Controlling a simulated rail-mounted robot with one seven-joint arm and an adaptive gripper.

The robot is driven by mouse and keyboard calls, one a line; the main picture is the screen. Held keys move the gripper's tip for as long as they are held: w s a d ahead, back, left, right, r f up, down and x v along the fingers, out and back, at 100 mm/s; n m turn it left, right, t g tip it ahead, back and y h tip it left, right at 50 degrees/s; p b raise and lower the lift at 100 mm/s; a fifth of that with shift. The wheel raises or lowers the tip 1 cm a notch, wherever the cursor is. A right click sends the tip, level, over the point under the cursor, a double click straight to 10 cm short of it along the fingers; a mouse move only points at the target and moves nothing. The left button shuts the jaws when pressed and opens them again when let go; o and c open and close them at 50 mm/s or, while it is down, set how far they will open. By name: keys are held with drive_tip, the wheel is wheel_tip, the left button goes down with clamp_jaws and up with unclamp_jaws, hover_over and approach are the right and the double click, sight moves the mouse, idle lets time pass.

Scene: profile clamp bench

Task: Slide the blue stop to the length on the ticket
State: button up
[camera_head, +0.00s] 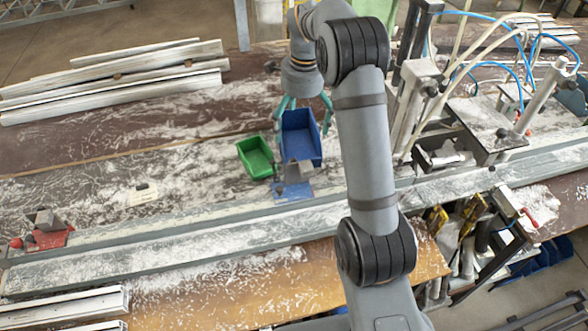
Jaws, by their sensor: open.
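The blue stop (293,190) has a flat blue base with a grey block on it. It sits at the back edge of the long grey rail (200,240), near the middle of the picture. A small cream card (144,198), which looks like the ticket, lies on the bench left of the stop; its writing is too small to read. My gripper (303,120) points down with its teal fingers spread and nothing visibly held. It appears over or behind the blue bin (303,135), farther back than the stop. Its exact height cannot be told.
A green bin (256,157) stands beside the blue bin, just behind the stop. A red stop (50,238) with a grey block sits at the rail's left end. Metal profiles (120,75) lie at back left. A clamp machine with hoses (490,125) stands at right.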

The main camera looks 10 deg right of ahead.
wheel_tip(320, 180, down, 10)
drive_tip(key=b, duration=0.7)
drive_tip(key=shift+w+r, duration=0.15)
drive_tip(key=shift+w, duration=0.1)
drive_tip(key=shift+a+r, duration=0.1)
wheel_tip(320, 180, up, 10)
drive_tip(key=p, duration=0.7)
drive_tip(key=shift+s+d+p, duration=0.2)
drive_tip(key=shift+s+p, duration=0.1)
